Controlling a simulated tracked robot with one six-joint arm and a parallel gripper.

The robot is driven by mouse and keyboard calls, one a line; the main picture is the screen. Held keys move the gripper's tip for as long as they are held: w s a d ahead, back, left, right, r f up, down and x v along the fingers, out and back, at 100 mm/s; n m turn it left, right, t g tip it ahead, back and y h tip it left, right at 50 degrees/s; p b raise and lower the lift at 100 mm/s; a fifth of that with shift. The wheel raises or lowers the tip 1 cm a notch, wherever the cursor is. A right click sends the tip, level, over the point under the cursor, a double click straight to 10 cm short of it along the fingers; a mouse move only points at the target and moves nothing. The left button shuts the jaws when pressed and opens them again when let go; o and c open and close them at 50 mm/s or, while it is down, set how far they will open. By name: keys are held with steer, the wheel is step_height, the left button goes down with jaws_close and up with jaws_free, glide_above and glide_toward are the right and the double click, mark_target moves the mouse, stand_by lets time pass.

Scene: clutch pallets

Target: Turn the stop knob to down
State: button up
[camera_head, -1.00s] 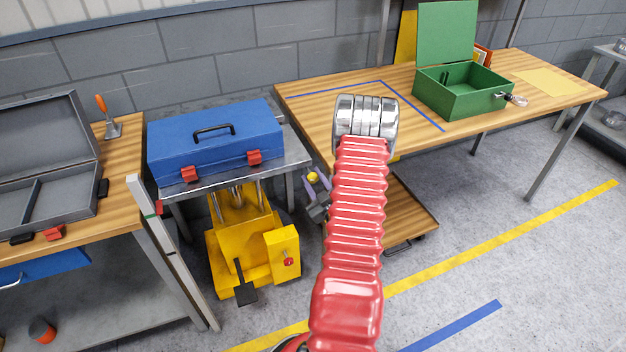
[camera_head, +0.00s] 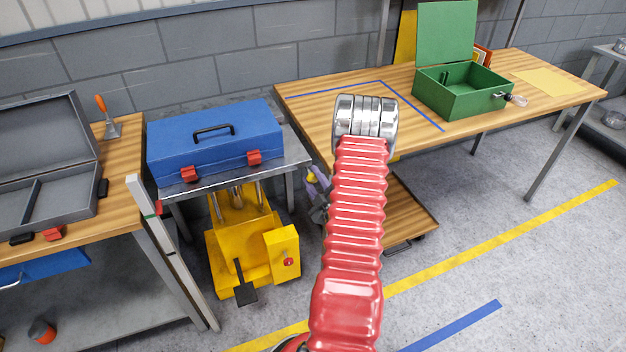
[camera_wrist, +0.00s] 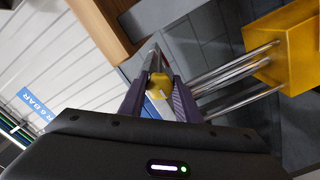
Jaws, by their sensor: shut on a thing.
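The stop knob is a small yellow knob (camera_wrist: 160,84) with a pale mark on it, seen in the middle of the wrist view. My gripper (camera_wrist: 160,92) has its purple fingers on either side of it, shut on it. In the head view the knob (camera_head: 311,179) shows as a small yellow patch beside the right edge of the metal lift table, partly covered by a purple finger. My gripper (camera_head: 318,185) is there partly behind my red arm. What the knob is mounted on is hidden in the head view.
A blue toolbox (camera_head: 216,143) sits on the metal table above a yellow lift base (camera_head: 238,245). A wooden bench (camera_head: 460,118) with an open green box (camera_head: 462,100) stands at right. A low wooden shelf (camera_head: 408,218) is close beside my arm. Metal rods (camera_wrist: 235,72) run near the fingers.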

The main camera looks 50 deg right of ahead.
steer(key=shift+a+f, duration=0.15)
steer(key=o, duration=1.1)
steer(key=v, duration=1.3)
steer(key=shift+s+a, duration=0.1)
steer(key=shift+s, duration=0.2)
